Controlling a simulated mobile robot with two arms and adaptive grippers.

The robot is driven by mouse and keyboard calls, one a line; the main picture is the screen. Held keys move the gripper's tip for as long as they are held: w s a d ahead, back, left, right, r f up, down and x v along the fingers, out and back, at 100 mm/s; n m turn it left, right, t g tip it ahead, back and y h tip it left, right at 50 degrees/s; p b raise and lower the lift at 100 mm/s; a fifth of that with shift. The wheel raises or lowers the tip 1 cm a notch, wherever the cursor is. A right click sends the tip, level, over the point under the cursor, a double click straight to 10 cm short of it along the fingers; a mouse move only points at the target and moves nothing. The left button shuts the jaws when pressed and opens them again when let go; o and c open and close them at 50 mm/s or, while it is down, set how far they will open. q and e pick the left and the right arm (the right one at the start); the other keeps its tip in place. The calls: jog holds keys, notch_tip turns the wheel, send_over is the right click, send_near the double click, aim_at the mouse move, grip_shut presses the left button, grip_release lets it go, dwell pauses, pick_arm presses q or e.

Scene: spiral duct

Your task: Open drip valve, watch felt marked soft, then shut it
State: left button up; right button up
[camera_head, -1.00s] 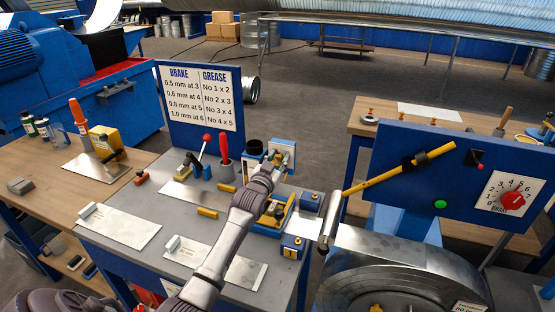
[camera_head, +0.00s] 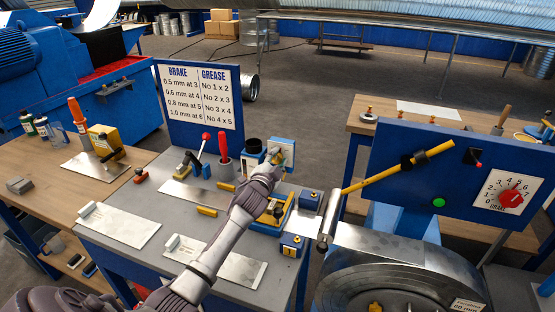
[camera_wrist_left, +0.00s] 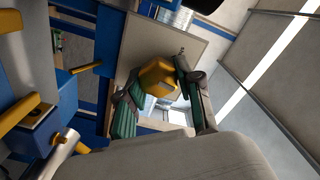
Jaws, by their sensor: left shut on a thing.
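My left gripper (camera_head: 275,159) is at the small stand at the back of the grey bench, in front of its pale upright plate (camera_head: 287,149). In the left wrist view, its two green-padded fingers (camera_wrist_left: 160,92) are shut on a yellow faceted knob (camera_wrist_left: 158,77), which looks like the drip valve's handle. A beige panel (camera_wrist_left: 188,42) lies behind the knob. The fingers cover part of the knob, so I cannot tell how far it is turned. I cannot make out a felt or a "soft" mark. My right gripper is not in view.
A blue-framed chart (camera_head: 203,98) headed brake and grease stands left of the stand. A red-handled tool in a cup (camera_head: 224,160), a blue block (camera_head: 311,198) and metal sheets (camera_head: 119,224) lie around. A drum machine with a yellow lever (camera_head: 400,165) is at right.

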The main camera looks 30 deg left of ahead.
pick_arm(q)
jog(key=shift+f+m, duration=0.1)
jog(key=shift+m, duration=0.3)
jog(key=o, duration=1.2)
jog(key=shift+c, duration=0.2)
jog(key=shift+s, duration=0.1)
jog(key=v, duration=1.1)
jog(key=shift+s, duration=0.4)
jog(key=shift+f, duration=0.1)
